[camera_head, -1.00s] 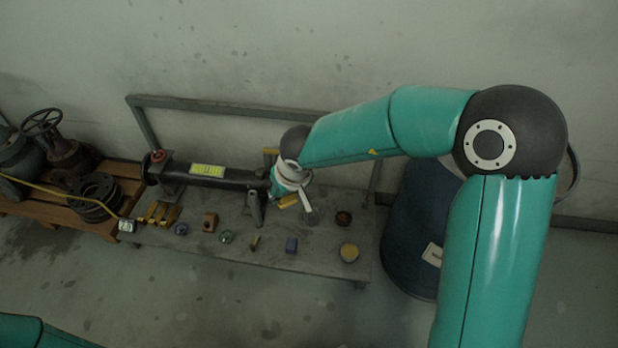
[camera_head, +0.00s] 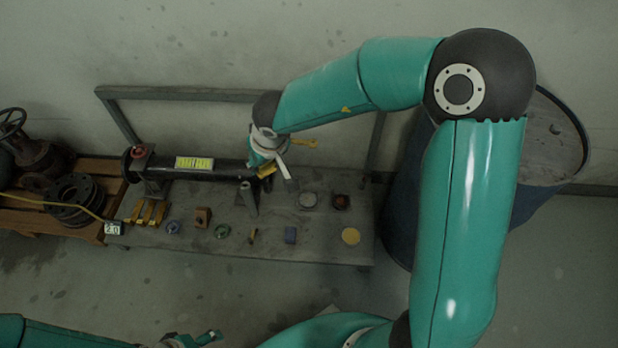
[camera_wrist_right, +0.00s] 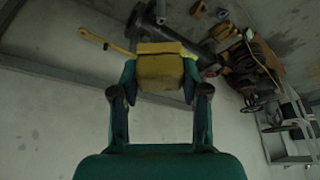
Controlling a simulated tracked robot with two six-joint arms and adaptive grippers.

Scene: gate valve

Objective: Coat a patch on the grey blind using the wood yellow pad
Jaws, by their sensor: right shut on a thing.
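My right gripper (camera_wrist_right: 160,88) is shut on a yellow block-shaped pad (camera_wrist_right: 160,68) in the wrist view. In the head view the right gripper (camera_head: 270,168) is above the bench by the right end of the dark pipe (camera_head: 225,170); the pad (camera_head: 266,171) shows only as a small yellow piece. A grey round disc (camera_head: 308,200) lies on the bench to the right of the gripper; I cannot tell whether it is the blind. I see no clear contact between the pad and anything. My left gripper (camera_head: 208,337) is small at the bottom edge, its fingers unclear.
The bench (camera_head: 275,249) holds a yellow disc (camera_head: 351,236), a dark reddish cup (camera_head: 341,201), a blue block (camera_head: 290,235), a brown block (camera_head: 203,217) and yellow pieces (camera_head: 150,212). A yellow lever (camera_head: 305,143) is behind the gripper. A blue drum (camera_head: 400,215) stands right.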

